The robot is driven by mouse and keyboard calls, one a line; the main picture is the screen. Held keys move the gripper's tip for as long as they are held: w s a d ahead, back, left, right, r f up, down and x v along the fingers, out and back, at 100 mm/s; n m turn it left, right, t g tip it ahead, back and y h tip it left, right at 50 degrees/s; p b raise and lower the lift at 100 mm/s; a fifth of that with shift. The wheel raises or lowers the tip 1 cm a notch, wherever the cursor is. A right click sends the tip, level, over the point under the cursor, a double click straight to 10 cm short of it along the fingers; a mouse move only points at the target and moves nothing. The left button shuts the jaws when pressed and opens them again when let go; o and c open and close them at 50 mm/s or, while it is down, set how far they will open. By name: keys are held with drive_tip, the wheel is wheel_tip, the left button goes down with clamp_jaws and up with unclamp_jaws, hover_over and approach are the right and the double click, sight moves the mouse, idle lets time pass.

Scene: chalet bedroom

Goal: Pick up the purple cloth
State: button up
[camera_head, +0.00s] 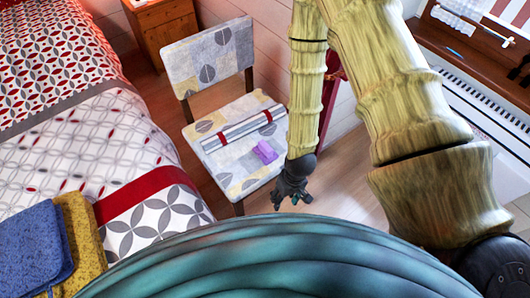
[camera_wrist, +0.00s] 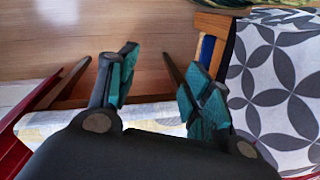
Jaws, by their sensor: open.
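The purple cloth (camera_head: 265,151) is a small folded piece lying on the patterned seat of a chair (camera_head: 222,170), towards the seat's right side. My gripper (camera_head: 294,197) points down just past the seat's right edge, to the right of and nearer than the cloth, apart from it. In the wrist view my gripper (camera_wrist: 162,64) is open, with nothing between its teal-padded fingers. The cloth does not show in the wrist view. A pale strip that looks like the seat (camera_wrist: 45,122) lies behind the fingers there.
A striped roll with red bands (camera_head: 238,128) lies on the seat behind the cloth. The chair's backrest (camera_head: 207,55) rises at the back. A bed (camera_head: 120,140) with blue (camera_head: 32,250) and yellow (camera_head: 82,235) folded towels stands left. A wooden cabinet (camera_head: 160,30) is behind.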

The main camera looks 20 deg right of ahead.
drive_tip(key=w+b, duration=0.1)
drive_tip(key=w, duration=0.4)
drive_tip(key=w+a+r+n+b, duration=0.1)
drive_tip(key=w, duration=0.4)
drive_tip(key=w+r+n+b, duration=0.1)
drive_tip(key=w+b, duration=0.1)
drive_tip(key=w, duration=0.3)
drive_tip(key=shift+w+a, duration=0.15)
drive_tip(key=shift+w, duration=0.1)
drive_tip(key=n+h+b, duration=0.1)
drive_tip(key=h+b, duration=0.1)
drive_tip(key=b, duration=0.1)
approach(266, 146)
drive_tip(key=shift+w+f, duration=0.1)
drive_tip(key=shift+w, duration=0.2)
wheel_tip(266, 146, down, 5)
drive_tip(key=shift+f, duration=0.15)
drive_tip(key=shift+s+f, duration=0.15)
drive_tip(key=shift+f, duration=1.15)
drive_tip(key=shift+s+f, duration=0.2)
drive_tip(key=shift+f, duration=1.15)
clamp_jaws()
